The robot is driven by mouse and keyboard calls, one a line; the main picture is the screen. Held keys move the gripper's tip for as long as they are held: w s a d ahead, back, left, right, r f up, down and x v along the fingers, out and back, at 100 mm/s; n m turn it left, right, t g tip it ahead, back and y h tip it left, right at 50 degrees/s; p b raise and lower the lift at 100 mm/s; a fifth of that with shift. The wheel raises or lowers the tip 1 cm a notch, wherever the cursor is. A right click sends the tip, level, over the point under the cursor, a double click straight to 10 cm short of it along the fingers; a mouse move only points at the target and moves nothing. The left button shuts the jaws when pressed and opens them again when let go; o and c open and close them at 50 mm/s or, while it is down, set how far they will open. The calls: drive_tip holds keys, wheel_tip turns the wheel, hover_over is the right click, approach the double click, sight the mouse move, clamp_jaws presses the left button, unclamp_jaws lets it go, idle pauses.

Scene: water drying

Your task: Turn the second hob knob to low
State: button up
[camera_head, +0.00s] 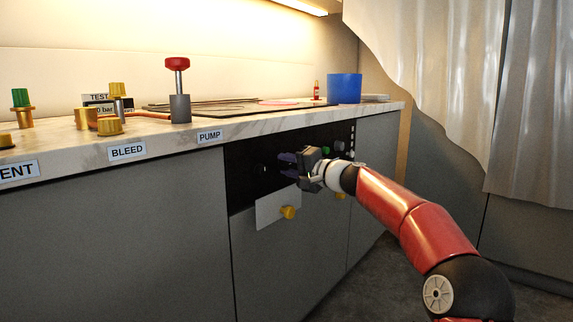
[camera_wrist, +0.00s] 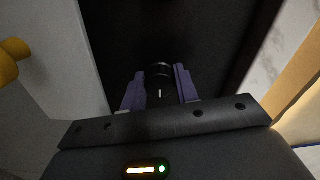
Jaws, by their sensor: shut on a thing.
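The hob's black front panel (camera_head: 245,175) is set under the counter. My gripper (camera_head: 284,165) reaches the panel from the right, its purple fingers pointing at it. In the wrist view my gripper (camera_wrist: 157,85) has one finger on each side of a dark round knob (camera_wrist: 160,71) and is shut on it. A short white mark shows on or just below the knob. In the head view the fingers hide this knob, and I cannot tell its place in the row or its setting for sure.
A white plate with a yellow knob (camera_head: 288,212) hangs below the panel; a yellow knob (camera_wrist: 14,52) also shows in the wrist view. On the counter stand a red-topped valve (camera_head: 177,64), brass fittings (camera_head: 110,126) and a blue pot (camera_head: 344,88). Curtains (camera_head: 440,70) hang at right.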

idle(0.4)
drive_tip(key=o, duration=1)
drive_tip(key=shift+d, duration=0.1)
drive_tip(key=b+v, duration=0.1)
drive_tip(key=v, duration=0.6)
drive_tip(key=shift+s+d+b, duration=0.25)
drive_tip(key=shift+b, duration=0.1)
